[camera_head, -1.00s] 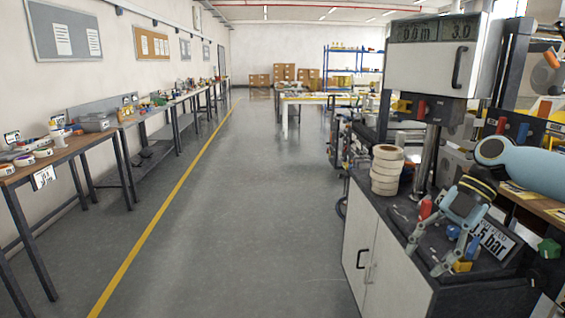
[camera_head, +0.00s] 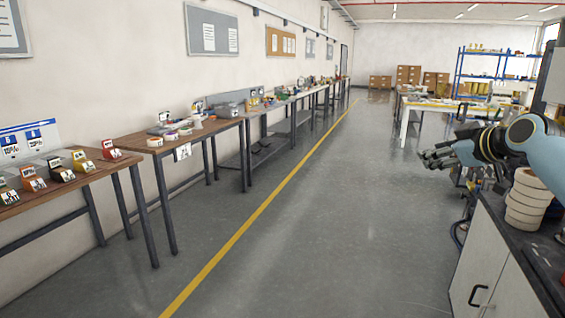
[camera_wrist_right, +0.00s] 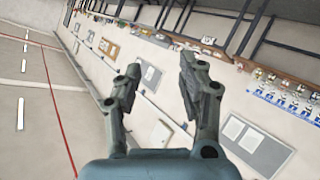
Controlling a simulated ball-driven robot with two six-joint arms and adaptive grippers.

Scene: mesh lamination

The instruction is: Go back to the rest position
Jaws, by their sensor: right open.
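My right gripper (camera_head: 438,157) comes in from the right edge of the head view, above the dark-topped bench and pointing left over the aisle. In the right wrist view its two fingers (camera_wrist_right: 160,82) are spread apart with nothing between them. My left gripper is not in view.
A white bench with a dark top (camera_head: 545,255) stands at the lower right, with a stack of tape rolls (camera_head: 528,200) on it. Wooden tables (camera_head: 180,139) with small items line the left wall. The grey floor (camera_head: 330,240) with a yellow line (camera_head: 265,237) is clear between them.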

